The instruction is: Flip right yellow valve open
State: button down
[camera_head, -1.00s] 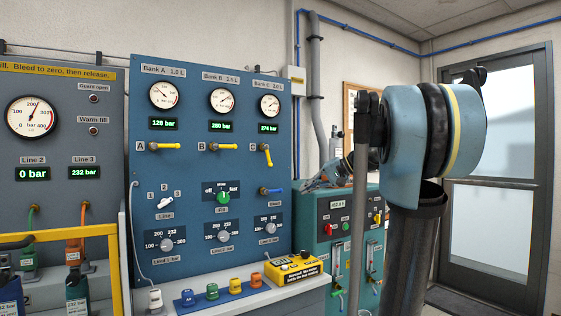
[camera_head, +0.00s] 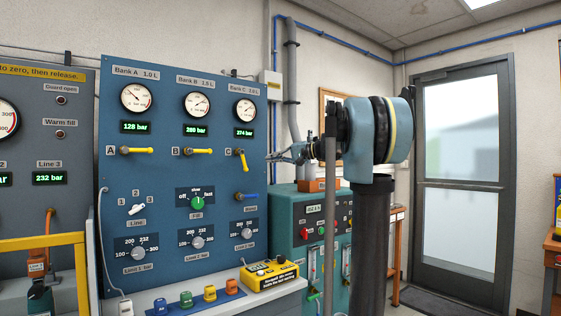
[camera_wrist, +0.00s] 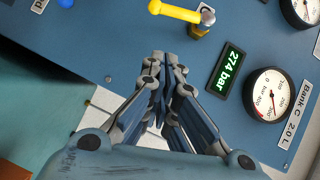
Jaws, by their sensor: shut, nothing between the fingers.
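The right yellow valve, marked C (camera_head: 243,160), is on the blue panel (camera_head: 160,80) under the Bank C gauge. Its handle points downward, while the A and B handles lie level. In the wrist view the yellow handle (camera_wrist: 178,12) and its metal pivot show at the top edge, with the handle's end toward the left. My gripper (camera_head: 268,157) is just right of this valve in the head view. In the wrist view my gripper's fingertips (camera_wrist: 165,58) are together and empty, below the handle and apart from it in the picture.
The Bank C display (camera_wrist: 226,70) reads 274 bar, beside the Bank C gauge (camera_wrist: 269,96). A blue-handled valve (camera_head: 246,196) sits below valve C. A teal cabinet (camera_head: 285,215) stands right of the panel. A yellow box (camera_head: 270,273) rests on the ledge below.

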aim_at(244, 161)
jog(key=shift+a+f, duration=0.25)
jog(key=shift+a, duration=0.9)
jog(key=shift+a+f, duration=0.3)
jog(key=shift+a, duration=0.85)
jog(key=shift+a+f, duration=0.25)
jog(key=shift+a, duration=0.9)
jog(key=shift+s+a+f+m+y, duration=0.45)
jog(key=shift+a+f+m+y, duration=0.2)
jog(key=shift+f+m, duration=0.2)
jog(key=shift+d, duration=0.1)
